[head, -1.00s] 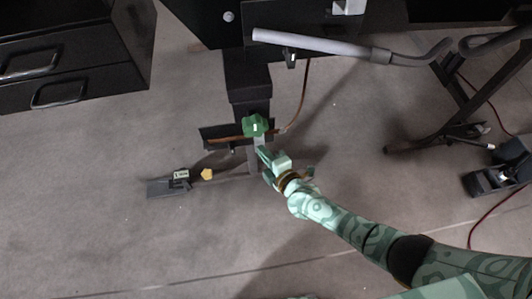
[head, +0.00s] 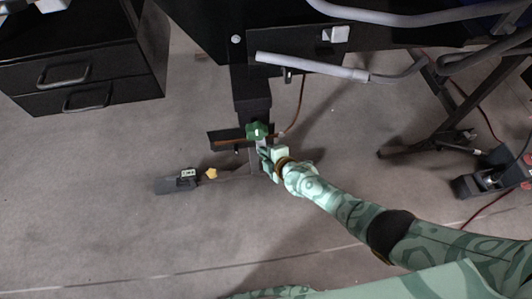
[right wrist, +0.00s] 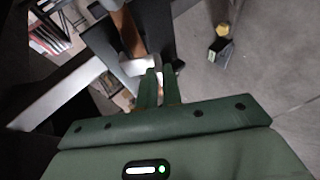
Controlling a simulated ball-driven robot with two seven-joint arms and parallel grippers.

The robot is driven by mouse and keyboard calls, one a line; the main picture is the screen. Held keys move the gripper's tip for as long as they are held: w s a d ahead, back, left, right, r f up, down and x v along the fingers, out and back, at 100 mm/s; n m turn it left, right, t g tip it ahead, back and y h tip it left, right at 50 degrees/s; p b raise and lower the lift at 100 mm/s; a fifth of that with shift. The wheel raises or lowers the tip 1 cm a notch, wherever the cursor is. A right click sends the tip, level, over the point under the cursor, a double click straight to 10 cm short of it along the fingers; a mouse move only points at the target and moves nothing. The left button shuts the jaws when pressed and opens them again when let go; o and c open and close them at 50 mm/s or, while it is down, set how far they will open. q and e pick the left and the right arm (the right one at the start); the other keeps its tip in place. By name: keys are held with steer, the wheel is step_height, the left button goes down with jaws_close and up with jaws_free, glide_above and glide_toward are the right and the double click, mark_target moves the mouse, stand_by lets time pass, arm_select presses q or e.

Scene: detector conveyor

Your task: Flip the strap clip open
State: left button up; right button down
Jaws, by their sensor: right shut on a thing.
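In the right wrist view, the pale clip piece (right wrist: 138,66) lies at the fingertips, against a brown strap (right wrist: 128,36). My right gripper (head: 264,152) comes in from the lower right in the head view. It is shut on the pale piece, and its green fingers (right wrist: 150,88) are nearly together. The fingers hide part of the piece, and I cannot tell how far the clip is flipped. My left gripper is not in view.
A black post (head: 252,95) stands behind the clip under the dark conveyor. A grey tube handle (head: 310,66) hangs above. A black drawer cabinet (head: 85,75) stands upper left. The floor in front is clear.

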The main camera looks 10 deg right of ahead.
steer(key=shift+r, duration=0.15)
steer(key=c, duration=1.6)
jaws_free()
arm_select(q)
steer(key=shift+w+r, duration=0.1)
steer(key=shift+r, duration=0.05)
arm_select(e)
steer(key=shift+o, duration=0.2)
arm_select(q)
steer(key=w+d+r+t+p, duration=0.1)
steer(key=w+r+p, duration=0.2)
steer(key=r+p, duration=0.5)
steer(key=p, duration=0.3)
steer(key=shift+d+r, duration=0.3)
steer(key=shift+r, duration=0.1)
arm_select(e)
steer(key=v, duration=1.6)
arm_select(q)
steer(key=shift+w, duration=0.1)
arm_select(e)
steer(key=shift+r, duration=0.1)
